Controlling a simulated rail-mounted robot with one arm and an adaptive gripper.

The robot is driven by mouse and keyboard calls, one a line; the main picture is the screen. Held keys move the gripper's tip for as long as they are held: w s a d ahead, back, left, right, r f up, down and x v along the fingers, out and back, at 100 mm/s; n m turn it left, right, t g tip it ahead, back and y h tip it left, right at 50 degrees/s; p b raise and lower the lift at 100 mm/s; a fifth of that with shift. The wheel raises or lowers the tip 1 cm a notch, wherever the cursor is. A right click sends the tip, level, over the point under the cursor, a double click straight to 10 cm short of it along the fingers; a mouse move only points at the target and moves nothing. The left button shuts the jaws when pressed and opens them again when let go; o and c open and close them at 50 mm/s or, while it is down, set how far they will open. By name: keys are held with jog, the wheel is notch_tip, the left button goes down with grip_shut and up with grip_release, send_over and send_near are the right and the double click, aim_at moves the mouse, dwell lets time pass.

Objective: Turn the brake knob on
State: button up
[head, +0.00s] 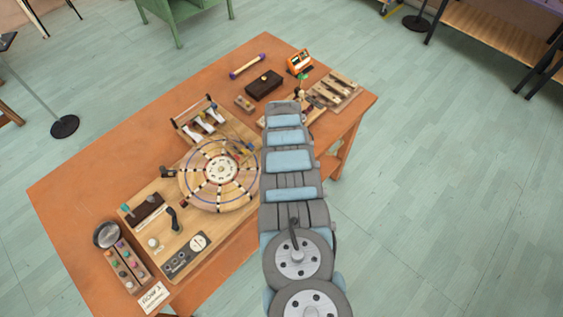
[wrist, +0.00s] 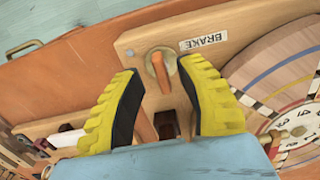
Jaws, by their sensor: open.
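The brake knob (wrist: 161,74) is an orange bar on a round base on a wooden board. It shows in the wrist view just left of the BRAKE label (wrist: 203,41). Its bar points nearly up and down in the picture, slightly tilted. My gripper (wrist: 157,68) has yellow ridged fingers with dark inner pads. The fingers are spread apart on either side of the knob, with gaps, and nothing is held. I cannot tell their height above the board. In the head view my arm covers part of the table, and I cannot make out the knob there.
A striped wheel (wrist: 284,95) lies right of the fingers in the wrist view; it also shows in the head view (head: 222,196). An orange stick (wrist: 146,126) stands between the fingers, nearer the palm. The orange table (head: 80,185) holds several other wooden instruments.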

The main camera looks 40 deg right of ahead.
notch_tip(320, 180, up, 11)
jog(key=shift+r, duration=0.2)
dwell(0.8)
jog(key=shift+a, duration=0.1)
dwell(0.5)
